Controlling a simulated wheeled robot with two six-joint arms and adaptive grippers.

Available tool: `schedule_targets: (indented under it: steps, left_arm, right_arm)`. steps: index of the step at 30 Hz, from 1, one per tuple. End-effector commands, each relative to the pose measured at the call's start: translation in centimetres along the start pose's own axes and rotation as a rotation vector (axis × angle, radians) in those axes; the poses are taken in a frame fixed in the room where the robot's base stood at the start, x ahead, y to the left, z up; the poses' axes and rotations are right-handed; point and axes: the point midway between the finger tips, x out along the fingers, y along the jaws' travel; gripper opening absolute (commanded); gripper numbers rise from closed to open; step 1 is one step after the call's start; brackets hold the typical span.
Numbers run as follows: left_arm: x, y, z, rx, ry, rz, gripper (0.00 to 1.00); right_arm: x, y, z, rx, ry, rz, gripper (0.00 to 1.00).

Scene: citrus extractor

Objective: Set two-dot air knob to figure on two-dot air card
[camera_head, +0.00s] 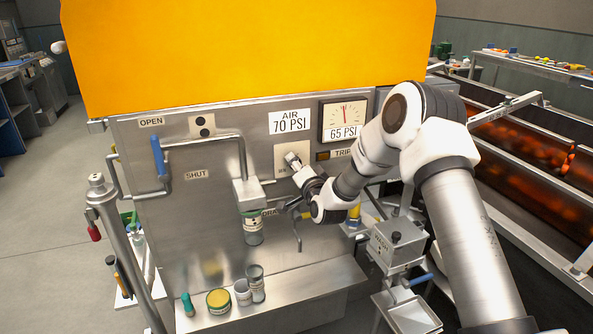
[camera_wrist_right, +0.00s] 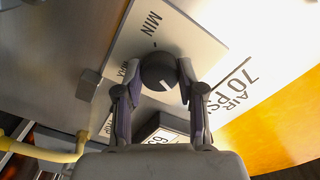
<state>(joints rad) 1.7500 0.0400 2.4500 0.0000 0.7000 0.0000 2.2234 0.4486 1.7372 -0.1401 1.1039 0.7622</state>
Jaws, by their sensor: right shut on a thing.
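The air card (camera_head: 290,121) on the steel panel reads AIR 70 PSI; it also shows in the right wrist view (camera_wrist_right: 238,88). The gauge (camera_head: 343,118) right of the card has a red needle near the top and a 65 PSI label. The dark round air knob (camera_wrist_right: 158,70) has a white pointer line and sits on a plate marked MIN and MAX. My right gripper (camera_head: 296,163) is shut on the knob, a finger on each side; it hides the knob in the head view. My left gripper is not in view.
A blue-handled lever (camera_head: 158,156) sits between OPEN and SHUT labels at left. A conveyor with orange fruit (camera_head: 530,140) runs at right. An orange hood (camera_head: 245,50) overhangs the panel.

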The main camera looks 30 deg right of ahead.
Motion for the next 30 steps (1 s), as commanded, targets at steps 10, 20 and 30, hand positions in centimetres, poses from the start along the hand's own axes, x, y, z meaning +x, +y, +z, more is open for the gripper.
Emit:
schedule_targets:
  steps: [10, 20, 30]
  left_arm:
    - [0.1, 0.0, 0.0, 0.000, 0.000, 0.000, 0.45]
    - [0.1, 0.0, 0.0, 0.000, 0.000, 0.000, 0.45]
    - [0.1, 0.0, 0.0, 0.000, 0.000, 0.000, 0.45]
  right_arm:
    - [0.0, -0.1, -0.1, 0.015, 0.002, -0.001, 0.04]
    - [0.0, -0.1, -0.1, 0.014, 0.001, -0.001, 0.64]
    - [-1.5, 0.1, -0.1, 0.017, -0.001, 0.002, 0.64]
